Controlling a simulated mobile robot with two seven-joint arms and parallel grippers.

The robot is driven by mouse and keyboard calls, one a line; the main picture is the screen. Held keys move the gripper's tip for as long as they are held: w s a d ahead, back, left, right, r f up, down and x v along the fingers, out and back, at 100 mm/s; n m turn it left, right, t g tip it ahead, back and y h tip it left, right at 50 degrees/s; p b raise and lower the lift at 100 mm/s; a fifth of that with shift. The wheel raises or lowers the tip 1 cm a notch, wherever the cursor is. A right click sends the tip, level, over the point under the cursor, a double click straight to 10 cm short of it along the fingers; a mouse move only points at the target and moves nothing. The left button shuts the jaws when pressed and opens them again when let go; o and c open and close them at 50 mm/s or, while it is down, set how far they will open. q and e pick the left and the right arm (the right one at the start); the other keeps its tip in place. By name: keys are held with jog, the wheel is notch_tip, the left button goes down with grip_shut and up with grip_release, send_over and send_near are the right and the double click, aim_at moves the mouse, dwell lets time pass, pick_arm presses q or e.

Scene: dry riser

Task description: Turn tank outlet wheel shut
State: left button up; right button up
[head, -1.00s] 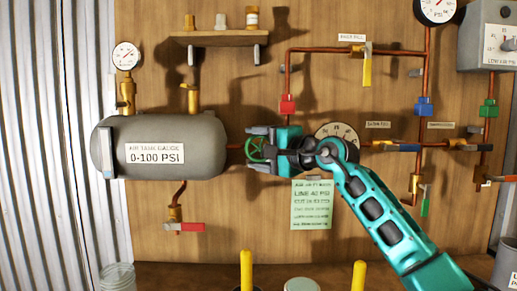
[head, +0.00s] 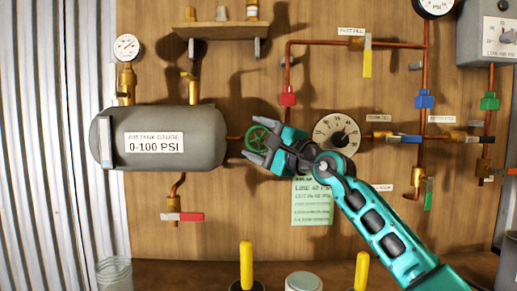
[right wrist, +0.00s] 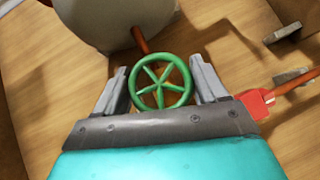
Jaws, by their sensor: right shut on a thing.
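The green tank outlet wheel (head: 258,137) sits on the copper pipe just right of the grey air tank (head: 205,125). My right gripper (head: 250,139) is shut on the wheel, its arm coming from the lower right. In the right wrist view the spoked wheel (right wrist: 160,86) lies between the two grey fingers, one at each side of its rim. The pipe behind it runs up to the tank (right wrist: 105,22). The wheel's stem is hidden. My left gripper is not in view.
A round gauge (head: 336,133) and a green note (head: 313,203) are close beside my right gripper. A red valve (head: 287,98) is on the pipe above, and a red-handled drain valve (head: 183,216) hangs below the tank. Two yellow posts (head: 246,265) (head: 361,272) stand in front.

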jog(key=shift+f+m+t+b, duration=0.1)
jog(key=shift+m+t+b, duration=0.25)
jog(key=shift+m+t, duration=0.75)
jog(key=shift+m, duration=0.3)
jog(key=o, duration=1)
jog(key=shift+c, duration=0.2)
jog(key=p+v, duration=0.1)
jog(key=v, duration=1.1)
jog(key=shift+s+d+f, duration=0.25)
